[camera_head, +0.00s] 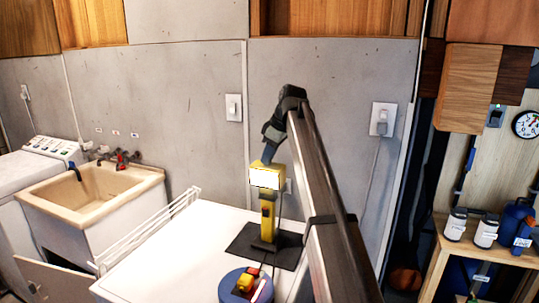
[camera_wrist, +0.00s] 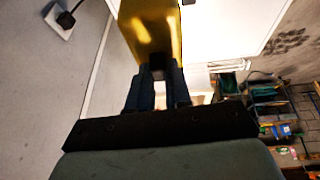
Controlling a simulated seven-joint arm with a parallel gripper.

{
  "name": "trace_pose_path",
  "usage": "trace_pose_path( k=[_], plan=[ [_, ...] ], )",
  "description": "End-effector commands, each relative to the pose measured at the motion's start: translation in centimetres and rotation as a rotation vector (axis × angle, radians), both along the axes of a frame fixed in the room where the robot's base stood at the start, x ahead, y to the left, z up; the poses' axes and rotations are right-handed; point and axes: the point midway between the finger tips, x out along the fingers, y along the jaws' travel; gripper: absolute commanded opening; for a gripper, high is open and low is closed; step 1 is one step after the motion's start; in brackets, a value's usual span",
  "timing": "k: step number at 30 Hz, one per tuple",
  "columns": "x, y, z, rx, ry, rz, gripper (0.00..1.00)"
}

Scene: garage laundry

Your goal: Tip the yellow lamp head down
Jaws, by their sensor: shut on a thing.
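The yellow lamp has a boxy head (camera_head: 267,177) with a bright white front panel, on a yellow upright stand (camera_head: 268,220). The stand rests on a dark mat (camera_head: 287,250) on the white top. The lit panel faces forward, toward the head camera. My gripper (camera_head: 268,158) reaches down to the top of the lamp head from behind and above. In the wrist view my gripper's two fingers (camera_wrist: 158,76) are close together on a dark piece at the near edge of the yellow head (camera_wrist: 152,28). The contact is partly hidden in the head view.
A blue round container (camera_head: 232,288) with yellow and red items stands in front of the lamp. A white wire rack (camera_head: 150,230) edges the white top (camera_head: 185,250) at left. A sink (camera_head: 92,190) is further left; a wooden shelf with bottles (camera_head: 456,224) is at right.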

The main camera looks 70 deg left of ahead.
Motion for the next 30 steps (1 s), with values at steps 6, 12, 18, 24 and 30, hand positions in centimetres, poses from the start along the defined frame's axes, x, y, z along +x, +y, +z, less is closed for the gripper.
trace_pose_path(
  k=[6, 12, 18, 24, 30],
  plan=[
    [-1.6, -1.8, -0.4, 0.100, -0.107, 0.001, 0.00],
    [-3.1, -3.3, -1.1, 0.219, -0.232, 0.002, 0.00],
    [-4.4, -4.4, -2.0, 0.328, -0.349, 0.002, 0.00],
    [-5.2, -5.1, -2.8, 0.412, -0.440, 0.002, 0.00],
    [-5.6, -5.3, -3.4, 0.404, -0.431, 0.001, 0.00]
  ],
)
